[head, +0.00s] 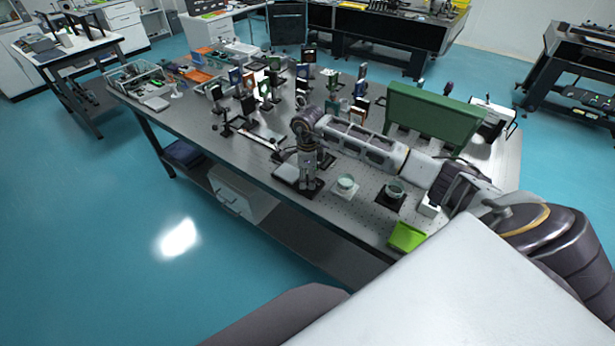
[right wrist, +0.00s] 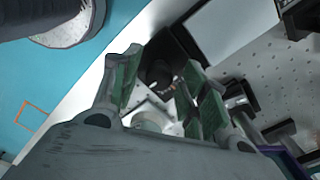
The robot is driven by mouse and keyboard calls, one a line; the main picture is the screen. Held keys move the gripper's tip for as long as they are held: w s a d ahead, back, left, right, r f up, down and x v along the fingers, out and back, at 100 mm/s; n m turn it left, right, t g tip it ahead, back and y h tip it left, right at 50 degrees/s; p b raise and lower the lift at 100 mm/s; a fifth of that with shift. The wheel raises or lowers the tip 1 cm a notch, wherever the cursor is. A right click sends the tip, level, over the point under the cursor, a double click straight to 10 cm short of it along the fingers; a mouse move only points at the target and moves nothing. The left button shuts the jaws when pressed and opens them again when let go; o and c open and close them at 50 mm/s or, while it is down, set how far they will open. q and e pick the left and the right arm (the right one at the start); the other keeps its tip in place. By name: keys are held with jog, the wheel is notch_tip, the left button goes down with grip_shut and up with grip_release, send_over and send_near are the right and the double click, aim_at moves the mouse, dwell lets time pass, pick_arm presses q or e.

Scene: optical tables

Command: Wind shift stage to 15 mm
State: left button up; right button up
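My right gripper (head: 311,186) points down at the near edge of the optical table, close beside a small stage with a pale square top (head: 286,172). In the right wrist view, the green-padded fingers of the right gripper (right wrist: 160,70) stand apart. A dark round part, which looks like the stage's knob (right wrist: 160,74), shows between the fingertips; I cannot tell whether the pads touch it. The stage's pale plate (right wrist: 232,36) on a black mount lies just beyond. No scale reading can be made out. My left gripper is not in view.
A green panel (head: 432,115) rises behind my right arm. Several optics mounts (head: 265,88) crowd the table behind. Floor is open in front of the table.

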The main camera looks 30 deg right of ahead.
jog(key=c, duration=0.8)
jog(key=shift+m, duration=0.5)
